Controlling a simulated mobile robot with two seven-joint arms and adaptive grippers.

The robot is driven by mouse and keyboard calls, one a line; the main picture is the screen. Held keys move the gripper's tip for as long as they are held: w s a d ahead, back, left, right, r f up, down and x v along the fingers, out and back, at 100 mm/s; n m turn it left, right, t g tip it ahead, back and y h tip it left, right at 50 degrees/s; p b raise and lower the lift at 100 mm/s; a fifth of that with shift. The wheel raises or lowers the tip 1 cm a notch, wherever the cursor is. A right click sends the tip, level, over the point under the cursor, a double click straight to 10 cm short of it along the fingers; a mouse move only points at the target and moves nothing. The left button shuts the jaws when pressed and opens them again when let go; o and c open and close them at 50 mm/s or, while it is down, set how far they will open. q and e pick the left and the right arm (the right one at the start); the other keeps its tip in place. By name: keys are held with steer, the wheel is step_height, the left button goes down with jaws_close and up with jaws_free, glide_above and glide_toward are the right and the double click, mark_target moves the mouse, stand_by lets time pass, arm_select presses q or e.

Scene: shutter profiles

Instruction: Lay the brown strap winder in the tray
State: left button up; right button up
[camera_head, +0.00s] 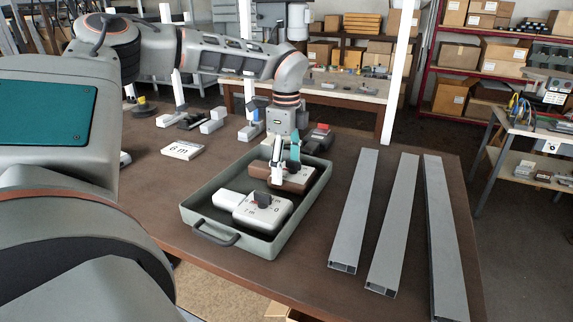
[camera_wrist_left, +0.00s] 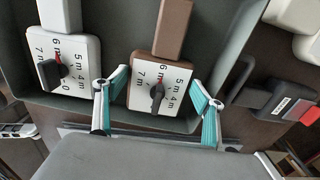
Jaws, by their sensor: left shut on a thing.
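The brown strap winder (camera_head: 298,183) is at the far end of the grey-green tray (camera_head: 197,197), within its walls. My left gripper (camera_head: 284,172) reaches down from above and is shut on it. In the left wrist view the teal-backed fingers (camera_wrist_left: 158,88) stand on both sides of the brown winder (camera_wrist_left: 165,72), whose dial face shows metre marks and a dark knob. Whether its underside touches the tray floor I cannot tell. A white winder (camera_head: 262,212) lies in the near part of the tray, beside the brown one. My right gripper is not in view.
Three long aluminium profiles (camera_head: 394,225) lie right of the tray on the brown table. A dark winder with a red part (camera_head: 319,138) is behind the tray. A white "6 m" sign (camera_head: 182,150) and several small parts stand left and behind.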

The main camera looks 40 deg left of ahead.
arm_select(q)
steer(key=shift+d, duration=0.1)
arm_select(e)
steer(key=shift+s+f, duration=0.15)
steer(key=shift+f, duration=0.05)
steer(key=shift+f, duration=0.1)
arm_select(q)
steer(key=shift+f+b, duration=0.1)
steer(key=shift+b, duration=0.2)
steer(key=o, duration=1.3)
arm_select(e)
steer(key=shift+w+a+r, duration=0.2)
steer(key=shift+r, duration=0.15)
arm_select(q)
steer(key=shift+r+p, duration=0.2)
steer(key=shift+p, duration=0.1)
step_height(320, 180, up, 11)
steer(key=shift+r+b, duration=0.1)
steer(key=shift+b, duration=0.4)
steer(key=shift+r, duration=0.35)
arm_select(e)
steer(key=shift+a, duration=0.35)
